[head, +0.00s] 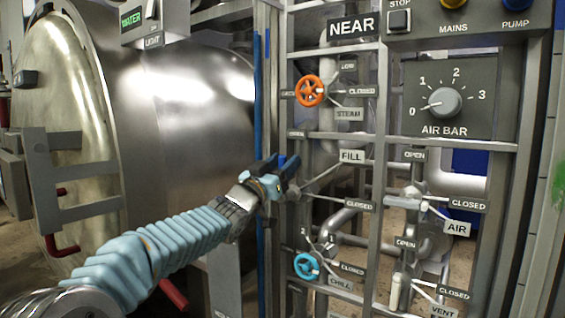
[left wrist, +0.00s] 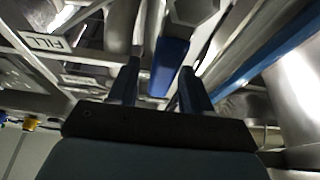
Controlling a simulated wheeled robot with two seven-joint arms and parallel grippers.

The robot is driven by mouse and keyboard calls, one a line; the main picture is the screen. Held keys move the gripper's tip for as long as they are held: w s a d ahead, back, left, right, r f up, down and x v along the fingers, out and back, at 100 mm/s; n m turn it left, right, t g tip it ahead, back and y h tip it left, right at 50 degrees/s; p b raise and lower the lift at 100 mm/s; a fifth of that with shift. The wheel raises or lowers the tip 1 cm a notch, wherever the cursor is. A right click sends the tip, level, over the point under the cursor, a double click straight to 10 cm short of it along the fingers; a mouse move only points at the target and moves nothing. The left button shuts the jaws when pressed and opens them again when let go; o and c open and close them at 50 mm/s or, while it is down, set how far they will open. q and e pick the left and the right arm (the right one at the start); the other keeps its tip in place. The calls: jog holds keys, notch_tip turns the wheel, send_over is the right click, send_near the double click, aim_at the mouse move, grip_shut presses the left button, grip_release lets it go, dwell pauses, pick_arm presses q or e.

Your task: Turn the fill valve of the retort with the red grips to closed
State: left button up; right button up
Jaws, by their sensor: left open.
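The retort (head: 190,110) is a large steel drum at the left of the head view, with red grips (head: 60,248) by its door. On the rack under the NEAR sign, the FILL label (head: 352,156) marks the fill valve, with a CLOSED plate (head: 358,204) lower right. My left gripper (head: 286,167) is at the left end of this valve, covering much of it. In the left wrist view, a blue handle (left wrist: 169,65) shows between and beyond the open fingers (left wrist: 158,88). I cannot tell whether they touch it. My right gripper is not in view.
The orange STEAM wheel (head: 309,90) is above and the blue CHILL wheel (head: 306,266) below. The AIR lever (head: 424,206), VENT lever (head: 395,291) and AIR BAR dial (head: 445,102) are to the right. Rack bars and pipes crowd the gripper.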

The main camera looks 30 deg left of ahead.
pick_arm(q)
grip_shut()
dwell(0.5)
